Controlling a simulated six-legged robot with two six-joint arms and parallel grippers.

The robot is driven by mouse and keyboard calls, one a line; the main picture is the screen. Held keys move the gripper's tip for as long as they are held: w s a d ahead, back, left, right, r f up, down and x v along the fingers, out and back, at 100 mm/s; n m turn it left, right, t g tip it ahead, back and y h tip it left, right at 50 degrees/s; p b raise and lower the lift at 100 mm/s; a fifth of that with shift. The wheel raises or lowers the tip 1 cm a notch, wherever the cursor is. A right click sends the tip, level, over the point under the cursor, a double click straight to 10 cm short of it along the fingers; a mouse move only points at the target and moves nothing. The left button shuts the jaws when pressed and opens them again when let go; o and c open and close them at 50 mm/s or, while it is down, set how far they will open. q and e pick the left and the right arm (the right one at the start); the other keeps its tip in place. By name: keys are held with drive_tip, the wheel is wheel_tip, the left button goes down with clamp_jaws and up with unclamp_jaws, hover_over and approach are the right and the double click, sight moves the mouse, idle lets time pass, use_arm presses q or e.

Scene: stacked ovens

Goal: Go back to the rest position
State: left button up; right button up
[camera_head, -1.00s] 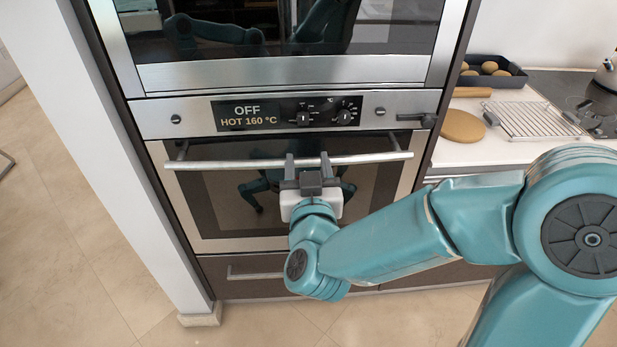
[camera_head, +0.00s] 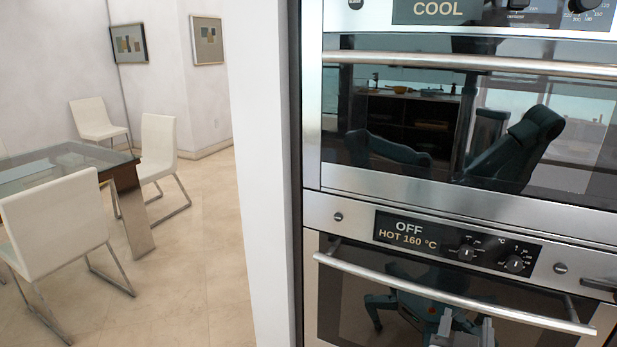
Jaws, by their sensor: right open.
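My right gripper (camera_head: 465,328) shows only by its grey fingertips at the bottom edge. They are apart, with nothing between them, just below the lower oven's handle (camera_head: 400,281) in the picture. The rest of that arm is out of view. The lower oven (camera_head: 350,229) is closed, and its panel (camera_head: 410,233) reads OFF and HOT 160 °C. The upper oven (camera_head: 335,178) is also closed, and its panel (camera_head: 440,10) reads COOL. My left gripper is out of view.
A white wall end (camera_head: 258,170) stands left of the ovens. Further left are a glass table (camera_head: 50,165) and white chairs (camera_head: 55,230) on a tiled floor (camera_head: 205,250). The floor between them and the wall is clear. Dark shapes of my arms reflect in the oven glass.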

drive_tip(key=a+f+n+g+y+p, duration=0.2)
drive_tip(key=f+g+y, duration=0.1)
drive_tip(key=f, duration=1)
drive_tip(key=a+f+n+g+y+p, duration=0.1)
drive_tip(key=a+f+n+g+y, duration=0.2)
drive_tip(key=f, duration=1)
drive_tip(key=s+a+f+g+y, duration=0.3)
drive_tip(key=s+a+f+y, duration=0.1)
drive_tip(key=s, duration=0.4)
drive_tip(key=s+a+f+m+g+y, duration=0.1)
drive_tip(key=s+a+f+g+y, duration=0.2)
drive_tip(key=s+a+f, duration=0.3)
drive_tip(key=shift+s+a+f+g+y+p, duration=0.35)
drive_tip(key=shift+s+a+g+y, duration=0.05)
drive_tip(key=shift+s+a+g, duration=0.45)
drive_tip(key=shift+w, duration=0.1)
